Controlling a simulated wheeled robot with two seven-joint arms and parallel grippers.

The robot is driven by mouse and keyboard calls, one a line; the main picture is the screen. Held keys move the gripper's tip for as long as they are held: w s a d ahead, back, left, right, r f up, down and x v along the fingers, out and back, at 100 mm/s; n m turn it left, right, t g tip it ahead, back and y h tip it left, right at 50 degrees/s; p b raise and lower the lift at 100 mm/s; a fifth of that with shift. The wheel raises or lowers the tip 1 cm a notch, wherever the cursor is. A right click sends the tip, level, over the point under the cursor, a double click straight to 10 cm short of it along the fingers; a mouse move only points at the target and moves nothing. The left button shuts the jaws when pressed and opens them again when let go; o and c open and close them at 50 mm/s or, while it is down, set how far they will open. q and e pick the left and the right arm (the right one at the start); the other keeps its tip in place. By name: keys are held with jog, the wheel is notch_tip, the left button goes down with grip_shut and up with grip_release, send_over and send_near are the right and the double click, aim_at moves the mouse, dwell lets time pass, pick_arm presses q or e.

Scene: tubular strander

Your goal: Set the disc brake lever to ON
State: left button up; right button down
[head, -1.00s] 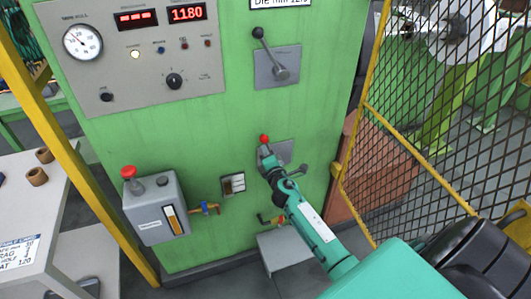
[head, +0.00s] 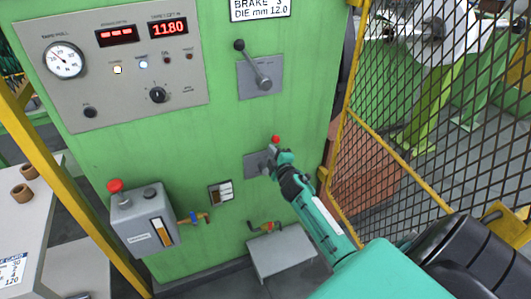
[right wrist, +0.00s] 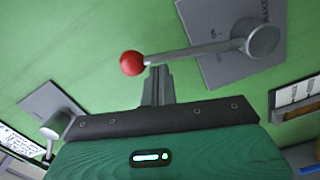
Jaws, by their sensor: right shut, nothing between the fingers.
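The disc brake lever has a red ball knob (head: 275,139) and sits on a grey plate (head: 255,166) low on the green cabinet. In the right wrist view its grey rod (right wrist: 192,52) runs from the red knob (right wrist: 132,63) to a round hub (right wrist: 262,38) on the plate. My right gripper (head: 272,162) is shut and empty at the lever. Its closed fingers (right wrist: 157,85) are next to the rod, close to the knob; whether they touch is unclear. The gripper hides part of the lever in the head view. My left gripper is out of view.
A black-knobbed lever (head: 262,78) is on a plate above. A grey box with a red button (head: 143,218) is at lower left. Small valves (head: 265,226) and a grey step (head: 281,253) are below. A yellow-framed mesh fence (head: 420,130) stands right.

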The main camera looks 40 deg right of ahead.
jog(key=shift+s+d+f+m, duration=0.15)
jog(key=shift+d+m, duration=0.05)
jog(key=shift+d, duration=0.3)
jog(key=shift+s+d+f+m, duration=0.1)
jog(key=shift+d+f+m, duration=0.1)
jog(key=shift+d, duration=0.3)
jog(key=shift+r, duration=0.15)
